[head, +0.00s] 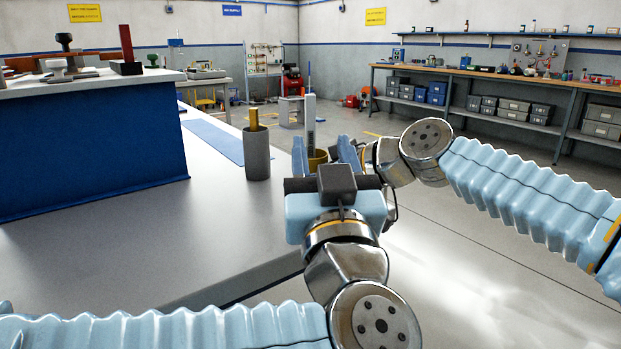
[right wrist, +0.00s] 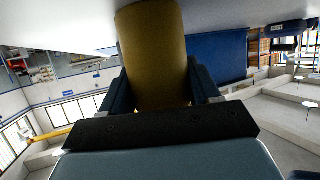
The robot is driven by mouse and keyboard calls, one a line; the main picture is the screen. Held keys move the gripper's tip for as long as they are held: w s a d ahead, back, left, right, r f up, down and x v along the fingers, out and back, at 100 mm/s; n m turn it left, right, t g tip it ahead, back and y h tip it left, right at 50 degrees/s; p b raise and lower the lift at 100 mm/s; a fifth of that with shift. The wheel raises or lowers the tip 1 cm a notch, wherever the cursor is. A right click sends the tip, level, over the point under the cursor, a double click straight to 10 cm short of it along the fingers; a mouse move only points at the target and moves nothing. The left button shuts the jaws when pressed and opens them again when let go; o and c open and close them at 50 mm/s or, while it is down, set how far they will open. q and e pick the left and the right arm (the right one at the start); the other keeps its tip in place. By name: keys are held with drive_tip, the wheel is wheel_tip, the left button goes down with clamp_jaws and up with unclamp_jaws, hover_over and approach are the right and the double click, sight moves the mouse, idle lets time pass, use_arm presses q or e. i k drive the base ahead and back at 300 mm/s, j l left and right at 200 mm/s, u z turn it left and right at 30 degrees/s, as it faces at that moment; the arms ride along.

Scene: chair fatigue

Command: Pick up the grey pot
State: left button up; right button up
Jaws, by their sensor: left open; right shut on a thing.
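The grey pot (head: 257,160) stands upright on the light grey surface, left of my left gripper, with a yellow bar (head: 254,119) sticking out of its top. My left gripper (head: 322,150) is open, its blue fingers pointing away, apart from the grey pot. A yellow pot (head: 317,158) shows between and beyond these fingers. In the right wrist view, my right gripper (right wrist: 162,88) is shut on this yellow pot (right wrist: 152,50). In the head view, my left gripper mostly hides the right one.
A tall grey bar (head: 311,118) rises at the yellow pot; whether it stands inside is unclear. A blue-sided bench (head: 90,145) with several tools borders the surface at left. A blue mat (head: 213,138) lies behind the grey pot. The surface's front left is clear.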

sight(255, 145)
drive_tip(key=k+l, duration=0.15)
drive_tip(key=l, duration=0.15)
drive_tip(key=k+l, duration=0.1)
drive_tip(key=l, duration=0.25)
drive_tip(key=k+l, duration=0.15)
drive_tip(key=l, duration=0.15)
drive_tip(key=k+l, duration=0.1)
drive_tip(key=l, duration=0.25)
